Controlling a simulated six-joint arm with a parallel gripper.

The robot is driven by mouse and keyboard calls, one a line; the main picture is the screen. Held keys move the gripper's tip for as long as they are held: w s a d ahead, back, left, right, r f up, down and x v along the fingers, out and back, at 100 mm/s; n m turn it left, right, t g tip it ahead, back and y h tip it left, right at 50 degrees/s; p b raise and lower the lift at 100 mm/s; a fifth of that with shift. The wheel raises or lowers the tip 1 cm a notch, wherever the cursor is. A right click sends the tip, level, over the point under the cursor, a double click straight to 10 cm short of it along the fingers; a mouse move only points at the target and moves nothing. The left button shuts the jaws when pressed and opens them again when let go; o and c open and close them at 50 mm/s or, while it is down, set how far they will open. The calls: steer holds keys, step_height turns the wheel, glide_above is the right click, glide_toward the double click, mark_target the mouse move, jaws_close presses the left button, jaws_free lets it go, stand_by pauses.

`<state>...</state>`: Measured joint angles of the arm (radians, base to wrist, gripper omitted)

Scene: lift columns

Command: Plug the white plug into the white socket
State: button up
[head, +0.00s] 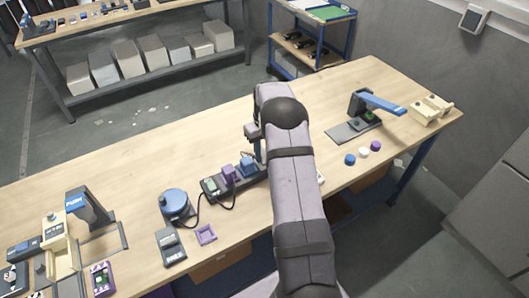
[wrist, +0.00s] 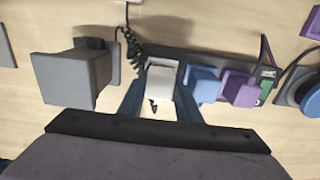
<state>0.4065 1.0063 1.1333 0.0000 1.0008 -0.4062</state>
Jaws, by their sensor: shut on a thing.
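The white plug (wrist: 162,72) sits between the two dark blue fingers of my gripper (wrist: 160,88) in the wrist view, and the gripper is shut on it. A coiled black cable lies just beyond the plug. The plug is at the end of a dark socket strip (wrist: 215,62), beside a blue plug (wrist: 202,82). The white socket cannot be made out, and I cannot tell whether the plug is seated. In the head view my arm hides the white plug; the strip's other end (head: 210,187) shows.
A purple plug (wrist: 238,88) stands in the strip next to the blue one; it also shows in the head view (head: 228,173). A grey block (wrist: 68,78) stands left of my gripper in the wrist view. A round blue device (head: 174,203) with a black cable stands left of the strip.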

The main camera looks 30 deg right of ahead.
steer(key=shift+f, duration=0.2)
steer(key=o, duration=1.3)
steer(key=shift+c, duration=0.2)
steer(key=shift+r, duration=0.25)
steer(key=shift+r+p, duration=2.35)
steer(key=shift+r, duration=1)
